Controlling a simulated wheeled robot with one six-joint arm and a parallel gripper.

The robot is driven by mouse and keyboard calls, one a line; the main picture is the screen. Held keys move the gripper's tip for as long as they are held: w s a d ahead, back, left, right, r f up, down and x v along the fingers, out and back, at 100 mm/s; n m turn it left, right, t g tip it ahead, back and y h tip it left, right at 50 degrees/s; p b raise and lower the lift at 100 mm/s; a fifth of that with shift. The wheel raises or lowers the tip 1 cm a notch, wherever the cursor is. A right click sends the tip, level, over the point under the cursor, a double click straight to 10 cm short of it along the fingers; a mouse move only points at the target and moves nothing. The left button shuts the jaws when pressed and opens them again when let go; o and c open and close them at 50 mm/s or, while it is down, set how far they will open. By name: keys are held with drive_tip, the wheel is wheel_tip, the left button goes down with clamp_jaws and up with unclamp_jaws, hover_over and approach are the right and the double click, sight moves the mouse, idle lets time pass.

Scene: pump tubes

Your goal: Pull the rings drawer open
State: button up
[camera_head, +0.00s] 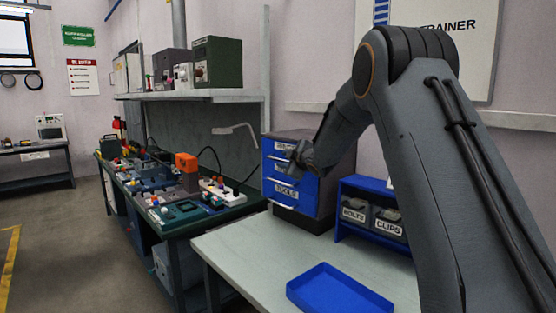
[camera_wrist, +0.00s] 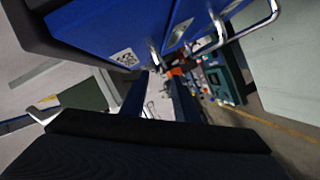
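The blue drawer cabinet (camera_head: 299,202) stands on the back of the pale table in the head view. It has three stacked drawers with metal bar handles and white labels. The bottom label (camera_head: 287,191) reads TOOLS; my gripper partly covers the upper labels, so I cannot tell which drawer is the rings one. My gripper (camera_head: 293,157) is in front of the upper drawers. In the wrist view my gripper (camera_wrist: 158,80) has its two fingers apart, with a bar handle (camera_wrist: 155,54) at the gap between the tips. Contact is unclear. The drawers look shut.
A blue tray (camera_head: 338,290) lies at the table's front. A blue rack (camera_head: 362,184) with grey BOLTS and CLIPS bins stands right of the cabinet, partly behind my arm. A cluttered green workbench (camera_head: 180,226) stands to the left. The table between tray and cabinet is clear.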

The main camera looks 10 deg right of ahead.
sight(280, 159)
drive_tip(key=shift+p+x, duration=0.85)
drive_tip(key=shift+x, duration=2.15)
clamp_jaws()
